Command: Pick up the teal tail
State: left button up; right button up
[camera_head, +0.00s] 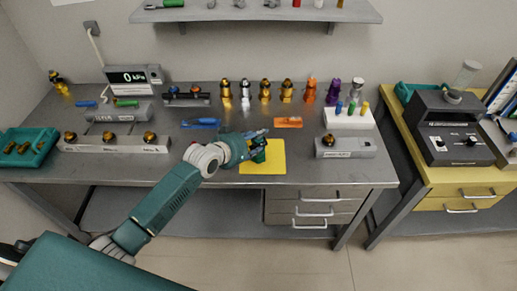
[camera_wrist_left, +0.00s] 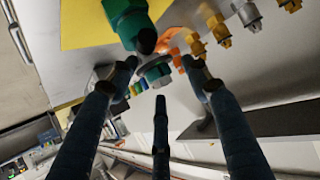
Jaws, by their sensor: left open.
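The teal tail appears to be the dark green-teal piece (camera_head: 259,157) at the gripper, over the yellow mat (camera_head: 275,168). In the left wrist view a green-teal piece with a hex collar and dark end (camera_wrist_left: 124,18) stands at the top, beyond the fingertips. My left gripper (camera_head: 256,140) reaches in from the left over the bench. In the wrist view its three dark fingers (camera_wrist_left: 160,78) are spread open, with nothing clamped. A grey round part with a hex end (camera_wrist_left: 156,72) shows between the fingertips; I cannot tell whether they touch it. My right gripper is not in view.
A blue piece (camera_head: 201,122) and an orange piece (camera_head: 288,122) lie on the bench behind. A grey block (camera_head: 345,148) stands right of the mat. A teal tray (camera_head: 30,146) is at far left.

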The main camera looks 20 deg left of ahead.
pick_arm(q)
jog(key=shift+w+d+f, duration=0.1)
jog(key=shift+w+f, duration=0.2)
jog(key=shift+s, duration=0.1)
jog(key=shift+c, duration=0.5)
jog(key=shift+r, duration=0.1)
grip_shut()
jog(key=shift+r, duration=0.15)
